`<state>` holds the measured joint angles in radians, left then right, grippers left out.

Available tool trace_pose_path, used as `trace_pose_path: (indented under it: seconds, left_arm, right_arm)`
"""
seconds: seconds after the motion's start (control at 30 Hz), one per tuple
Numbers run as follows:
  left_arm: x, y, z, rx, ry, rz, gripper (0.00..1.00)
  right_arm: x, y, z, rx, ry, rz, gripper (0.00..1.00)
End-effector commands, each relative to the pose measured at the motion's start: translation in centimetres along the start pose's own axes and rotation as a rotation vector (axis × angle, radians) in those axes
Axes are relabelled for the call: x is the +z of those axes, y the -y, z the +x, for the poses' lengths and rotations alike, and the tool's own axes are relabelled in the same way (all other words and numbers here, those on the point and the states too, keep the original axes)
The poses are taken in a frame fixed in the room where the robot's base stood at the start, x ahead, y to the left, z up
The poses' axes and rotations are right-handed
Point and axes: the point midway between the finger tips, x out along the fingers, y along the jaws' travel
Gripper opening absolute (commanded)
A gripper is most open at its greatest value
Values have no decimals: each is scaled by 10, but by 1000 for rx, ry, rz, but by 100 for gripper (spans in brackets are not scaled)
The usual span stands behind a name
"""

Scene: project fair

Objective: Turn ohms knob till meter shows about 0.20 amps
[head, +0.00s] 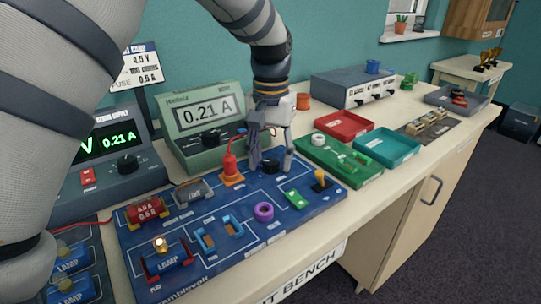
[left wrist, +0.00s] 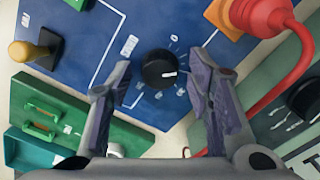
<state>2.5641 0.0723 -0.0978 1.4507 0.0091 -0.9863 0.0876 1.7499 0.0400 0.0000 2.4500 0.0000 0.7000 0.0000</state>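The ohms knob (head: 270,167) is a black round dial on the blue circuit board (head: 205,262). In the left wrist view the knob (left wrist: 160,68) shows a white pointer mark toward the right, with small marks around it. My left gripper (head: 271,165) is over the knob, pointing down. Its fingers (left wrist: 160,88) are spread on either side of the knob, with a visible gap on each side. The green meter (head: 203,125) behind the board reads 0.21 A. My right gripper is not in view.
A red plug (head: 230,166) with a red lead stands left of my left gripper. The power supply (head: 108,165) also shows 0.21 A. A lit bulb (head: 161,244) is on the board. Red (head: 342,129) and teal (head: 387,148) trays and a green tray (head: 335,172) lie to the right.

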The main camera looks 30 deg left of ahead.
Motion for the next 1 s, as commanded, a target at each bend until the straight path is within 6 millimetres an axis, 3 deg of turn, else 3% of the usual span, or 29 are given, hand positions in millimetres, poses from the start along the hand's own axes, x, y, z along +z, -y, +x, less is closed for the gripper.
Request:
trace_pose_path:
  seconds: [0.27, 0.37, 0.6, 0.7, 0.83, 1.0]
  left_arm:
    - [0, 0, -4, 1, -1, 0, 47]
    - [-1, 0, -21, 1, -5, 1, 47]
    - [-1, 0, -86, 1, -5, 0, 47]
    - [-1, 0, -105, 0, -3, 0, 47]
    - [0, 0, -118, 0, -1, 0, 47]
    - [0, 0, -120, 0, 1, 0, 47]
  right_arm:
    - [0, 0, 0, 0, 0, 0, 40]
    - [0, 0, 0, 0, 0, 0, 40]
    - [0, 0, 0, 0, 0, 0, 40]
    - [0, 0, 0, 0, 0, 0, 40]
    - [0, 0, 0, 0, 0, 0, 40]
    - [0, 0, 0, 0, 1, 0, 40]
